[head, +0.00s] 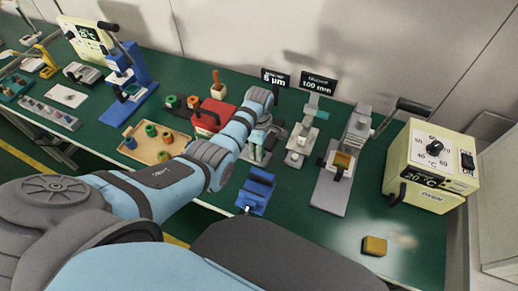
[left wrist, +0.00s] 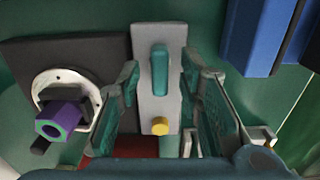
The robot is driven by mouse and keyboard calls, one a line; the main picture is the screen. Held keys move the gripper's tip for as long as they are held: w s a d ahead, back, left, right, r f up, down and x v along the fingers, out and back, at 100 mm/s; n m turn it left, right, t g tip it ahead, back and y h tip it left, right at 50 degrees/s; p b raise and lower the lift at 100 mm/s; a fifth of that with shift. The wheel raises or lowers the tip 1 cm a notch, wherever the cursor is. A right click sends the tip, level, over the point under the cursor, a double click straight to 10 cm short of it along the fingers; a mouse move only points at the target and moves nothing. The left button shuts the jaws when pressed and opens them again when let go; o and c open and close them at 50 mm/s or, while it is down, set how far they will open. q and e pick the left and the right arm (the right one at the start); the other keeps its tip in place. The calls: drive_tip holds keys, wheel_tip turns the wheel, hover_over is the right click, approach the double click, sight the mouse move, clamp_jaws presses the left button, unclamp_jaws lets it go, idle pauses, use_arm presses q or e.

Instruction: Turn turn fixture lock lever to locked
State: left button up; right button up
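In the left wrist view a teal lever (left wrist: 159,72) stands on a grey plate (left wrist: 158,32), with a round yellow knob (left wrist: 160,126) below it. It appears to be the lock lever. Left of it, on a dark block (left wrist: 65,60), is a white ring (left wrist: 45,84) with a purple hexagonal piece (left wrist: 62,122). My left gripper (left wrist: 161,84) is open, its fingers apart on either side of the lever and plate. No contact shows. In the head view my left gripper (head: 262,140) hides most of the fixture. My right gripper is not in view.
A blue fixture (head: 258,188) lies just in front of my left gripper. A red box (head: 208,120) stands left of it, a gauge stand (head: 298,147) right. A wooden tray (head: 178,137), cream oven (head: 425,165) and yellow block (head: 375,245) are also on the green bench.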

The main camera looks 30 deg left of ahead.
use_arm(q)
drive_tip(key=shift+c, duration=0.2)
clamp_jaws()
drive_tip(key=shift+m, duration=0.3)
drive_tip(key=shift+r+m+p, duration=0.15)
drive_tip(key=shift+m+p, duration=0.65)
drive_tip(key=shift+m, duration=0.4)
drive_tip(key=m+p, duration=0.1)
drive_tip(key=m, duration=0.2)
drive_tip(key=shift+m, duration=0.3)
drive_tip(key=m+p, duration=0.1)
drive_tip(key=m, duration=1)
drive_tip(key=shift+m, duration=0.3)
